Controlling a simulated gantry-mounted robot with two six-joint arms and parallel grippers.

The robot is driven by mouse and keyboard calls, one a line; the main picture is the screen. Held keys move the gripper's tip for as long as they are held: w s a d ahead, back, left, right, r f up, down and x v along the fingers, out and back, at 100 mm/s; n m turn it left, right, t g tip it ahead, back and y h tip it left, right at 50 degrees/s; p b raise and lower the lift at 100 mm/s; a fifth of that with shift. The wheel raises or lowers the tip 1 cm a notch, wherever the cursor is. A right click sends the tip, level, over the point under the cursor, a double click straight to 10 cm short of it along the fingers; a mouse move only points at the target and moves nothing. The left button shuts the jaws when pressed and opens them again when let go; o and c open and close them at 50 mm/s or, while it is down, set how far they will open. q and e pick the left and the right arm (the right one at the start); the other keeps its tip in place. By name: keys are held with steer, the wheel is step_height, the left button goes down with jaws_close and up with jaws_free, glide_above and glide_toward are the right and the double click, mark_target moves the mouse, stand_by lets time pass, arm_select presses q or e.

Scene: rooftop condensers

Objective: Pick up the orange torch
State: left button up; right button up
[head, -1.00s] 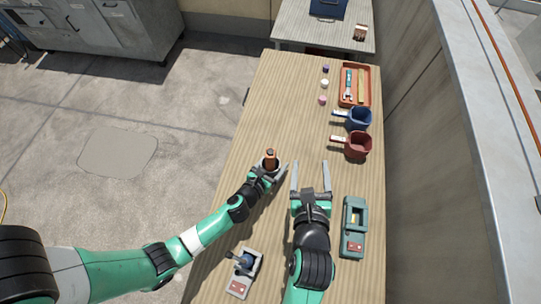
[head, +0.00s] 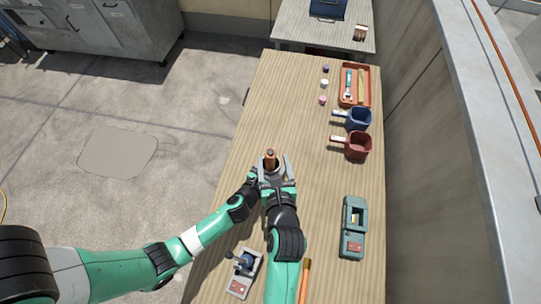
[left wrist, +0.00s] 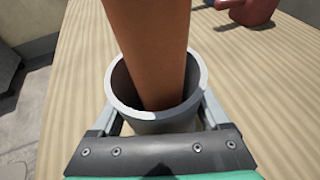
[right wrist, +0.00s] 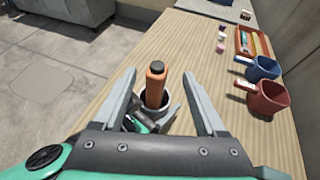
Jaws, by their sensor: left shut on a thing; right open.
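The orange torch (head: 270,160), a cylinder with a dark top end, stands upright in a grey cup (right wrist: 174,113) near the table's left edge. The torch also shows in the right wrist view (right wrist: 155,85) and in the left wrist view (left wrist: 150,50). My left gripper (left wrist: 160,118) is shut on the grey cup, with a finger on each side of it. My right gripper (right wrist: 158,76) is open, and its fingers stand to either side of the torch. The torch's lower end is hidden inside the cup.
A red mug (head: 357,146), a blue mug (head: 359,118) and an orange tray (head: 369,97) line the table's right side. A green device (head: 354,228) lies at right. A grey device (head: 241,272) and an orange stick (head: 305,281) are near the front. The table's middle is clear.

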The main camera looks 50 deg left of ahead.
mark_target(271, 153)
steer(key=shift+x, duration=2.55)
steer(key=shift+s+a, duration=0.1)
jaws_close()
steer(key=shift+r, duration=0.1)
